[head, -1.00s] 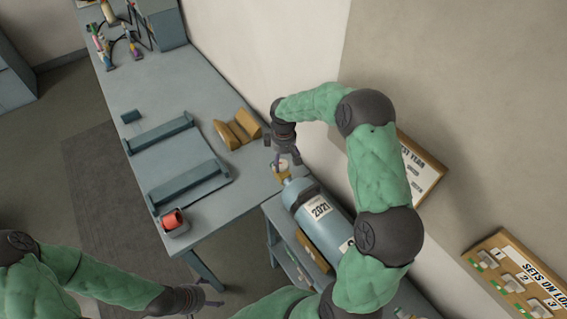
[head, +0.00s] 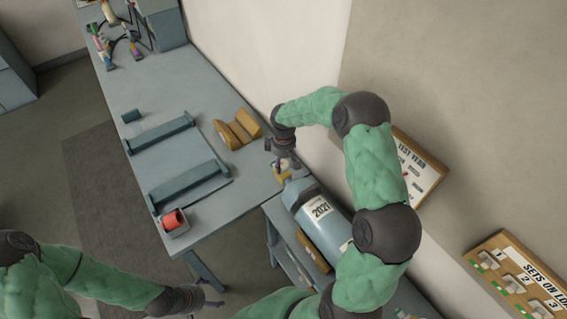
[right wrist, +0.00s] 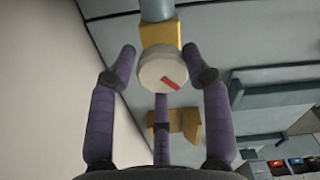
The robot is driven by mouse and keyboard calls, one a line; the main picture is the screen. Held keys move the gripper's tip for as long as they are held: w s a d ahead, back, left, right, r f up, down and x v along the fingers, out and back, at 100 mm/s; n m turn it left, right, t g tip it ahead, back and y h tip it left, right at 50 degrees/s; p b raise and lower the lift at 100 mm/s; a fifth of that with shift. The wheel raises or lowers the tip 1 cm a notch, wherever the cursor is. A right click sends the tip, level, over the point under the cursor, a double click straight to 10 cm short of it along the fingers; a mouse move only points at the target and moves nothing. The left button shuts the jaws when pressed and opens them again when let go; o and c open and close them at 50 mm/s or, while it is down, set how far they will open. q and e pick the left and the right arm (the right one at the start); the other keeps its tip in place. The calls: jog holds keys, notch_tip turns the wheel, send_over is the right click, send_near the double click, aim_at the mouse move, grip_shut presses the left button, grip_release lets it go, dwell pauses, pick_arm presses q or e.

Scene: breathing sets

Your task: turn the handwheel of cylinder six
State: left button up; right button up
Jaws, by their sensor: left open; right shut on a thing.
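A blue-grey cylinder (head: 324,229) with a "2021" label lies on a low rack beside the bench; I see no number six on it. Its brass valve (head: 284,178) points toward the bench. The handwheel (right wrist: 163,72) is a pale round knob with a red mark, in front of the yellow valve body (right wrist: 160,35) in the right wrist view. My right gripper (head: 284,165) is shut on the handwheel, its fingers (right wrist: 161,75) around the rim; the head view mostly hides the knob. My left gripper (head: 213,296) is open and empty, low in the head view, away from the cylinder.
A wall stands close on the right, with a "test year" board (head: 418,170) and a numbered board (head: 515,280).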

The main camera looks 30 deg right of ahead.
jog(key=shift+s+f+m, duration=0.15)
jog(key=shift+s+m, duration=0.05)
jog(key=shift+m, duration=0.2)
jog(key=m+b, duration=0.2)
jog(key=shift+a+f+m, duration=0.1)
jog(key=shift+f+m, duration=0.05)
jog(key=shift+m, duration=0.15)
jog(key=shift+c, duration=0.2)
jog(key=shift+s+a+m+b, duration=0.15)
jog(key=shift+m+b, duration=0.85)
jog(key=shift+m, duration=1.2)
jog(key=o, duration=1.1)
jog(key=shift+s, duration=0.1)
jog(key=shift+o, duration=0.2)
jog(key=shift+r, duration=0.2)
